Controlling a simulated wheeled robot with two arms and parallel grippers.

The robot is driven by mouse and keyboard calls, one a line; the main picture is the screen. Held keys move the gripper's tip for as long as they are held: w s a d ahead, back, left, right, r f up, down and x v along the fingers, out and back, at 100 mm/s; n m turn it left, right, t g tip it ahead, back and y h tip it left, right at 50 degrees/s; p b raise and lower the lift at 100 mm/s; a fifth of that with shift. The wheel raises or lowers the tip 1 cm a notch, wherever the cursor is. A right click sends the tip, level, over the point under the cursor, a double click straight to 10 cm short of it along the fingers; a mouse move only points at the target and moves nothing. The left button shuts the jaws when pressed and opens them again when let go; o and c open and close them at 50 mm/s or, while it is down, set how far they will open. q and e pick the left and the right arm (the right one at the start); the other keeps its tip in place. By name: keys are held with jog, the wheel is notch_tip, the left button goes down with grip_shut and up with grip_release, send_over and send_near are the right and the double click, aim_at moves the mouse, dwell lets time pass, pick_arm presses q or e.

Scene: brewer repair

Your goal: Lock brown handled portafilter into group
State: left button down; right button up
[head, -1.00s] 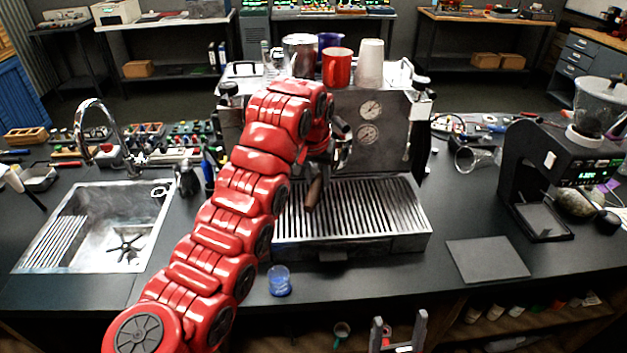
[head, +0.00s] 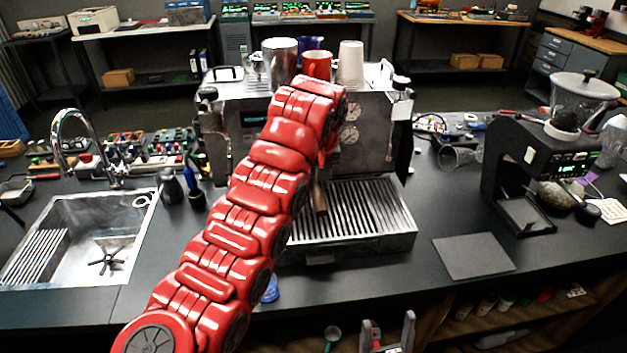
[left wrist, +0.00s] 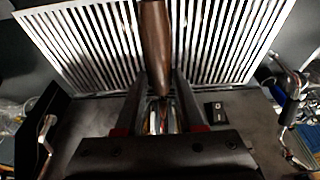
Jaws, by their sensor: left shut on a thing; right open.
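The espresso machine (head: 372,145) stands at the middle of the counter, with a slatted drip tray (head: 365,215) at its front. My left arm reaches across the machine's front and hides most of the group area and the left gripper in the head view. The brown handle (head: 320,198) of the portafilter shows below my wrist, above the drip tray. In the left wrist view the brown handle (left wrist: 154,45) points up the picture, and my left gripper (left wrist: 160,98) is shut on the portafilter at its metal end. The portafilter's basket and the group are hidden. My right gripper (head: 387,335) is open and empty at the bottom edge.
A red mug (head: 317,65), a white cup stack (head: 350,62) and a metal pitcher (head: 281,62) stand on the machine. A sink (head: 85,240) lies left, a black grinder (head: 535,165) right. A grey mat (head: 473,256) lies bare on the counter. A blue cup (head: 270,288) is partly behind my arm.

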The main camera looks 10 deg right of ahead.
pick_arm(q)
jog(key=shift+c, duration=2.2)
grip_release()
jog(key=shift+r, duration=0.1)
